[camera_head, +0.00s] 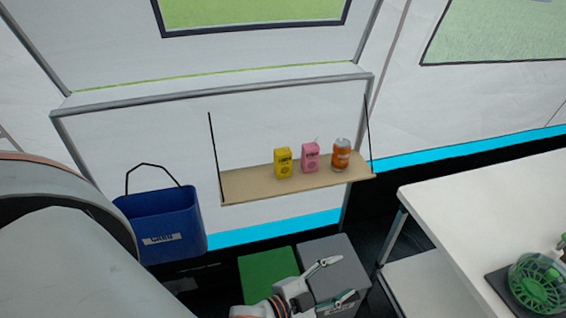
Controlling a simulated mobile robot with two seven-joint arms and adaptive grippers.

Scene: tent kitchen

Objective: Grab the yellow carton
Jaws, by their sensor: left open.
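The yellow carton (283,163) stands upright on a hanging wooden shelf (240,186) against the tent wall. A pink carton (310,157) stands just to its right, with a small gap between them. My left gripper (336,281) is low in the view, below the shelf and in front of the grey and green boxes. Its fingers are spread open and empty, well apart from the carton. My right gripper does not show.
A blue bucket (160,225) hangs left of the shelf. Dark cords hold up the shelf's ends. A green box (266,274) and a grey box (335,258) stand below it. A white table (480,205) with a green fan (537,283) is at the right.

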